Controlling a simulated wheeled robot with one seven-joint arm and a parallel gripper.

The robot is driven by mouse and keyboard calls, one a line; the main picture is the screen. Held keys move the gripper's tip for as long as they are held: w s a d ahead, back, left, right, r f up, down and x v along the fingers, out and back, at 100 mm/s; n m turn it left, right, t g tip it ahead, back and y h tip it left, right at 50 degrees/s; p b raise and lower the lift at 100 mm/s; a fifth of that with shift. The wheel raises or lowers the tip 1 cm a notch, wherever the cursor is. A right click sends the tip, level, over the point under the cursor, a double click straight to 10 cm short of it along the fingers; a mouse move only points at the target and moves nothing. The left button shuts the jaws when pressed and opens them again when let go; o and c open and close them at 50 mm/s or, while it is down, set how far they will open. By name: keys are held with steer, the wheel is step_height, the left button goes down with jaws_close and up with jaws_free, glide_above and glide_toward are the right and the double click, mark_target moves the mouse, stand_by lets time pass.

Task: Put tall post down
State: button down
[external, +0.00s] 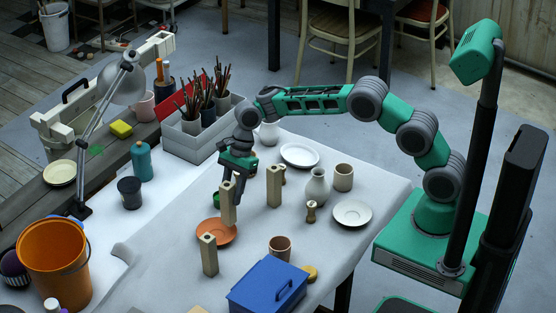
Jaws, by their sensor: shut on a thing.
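My gripper (236,188) points down over the table and is shut on a tall wooden post (228,206). The held post is upright, and its lower end shows against the orange saucer (215,239); I cannot tell whether it touches anything. A second tall post (274,187) stands upright to the right of my gripper. A third post (209,256) stands in front of the orange saucer, towards the near side. My fingers partly hide a small green thing behind the held post.
A blue toolbox (268,287) and a brown cup (280,248) are at the near side. A white vase (317,187), a cup (343,178) and white plates (352,213) stand right. Brush pots in a grey tray (192,146) are at the back. An orange bucket (54,262) is left.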

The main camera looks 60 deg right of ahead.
steer(key=shift+f, duration=0.7)
steer(key=shift+f, duration=0.15)
steer(key=shift+f+p, duration=0.3)
steer(key=shift+f, duration=0.05)
steer(key=c, duration=1)
jaws_free()
steer(key=shift+f, duration=0.15)
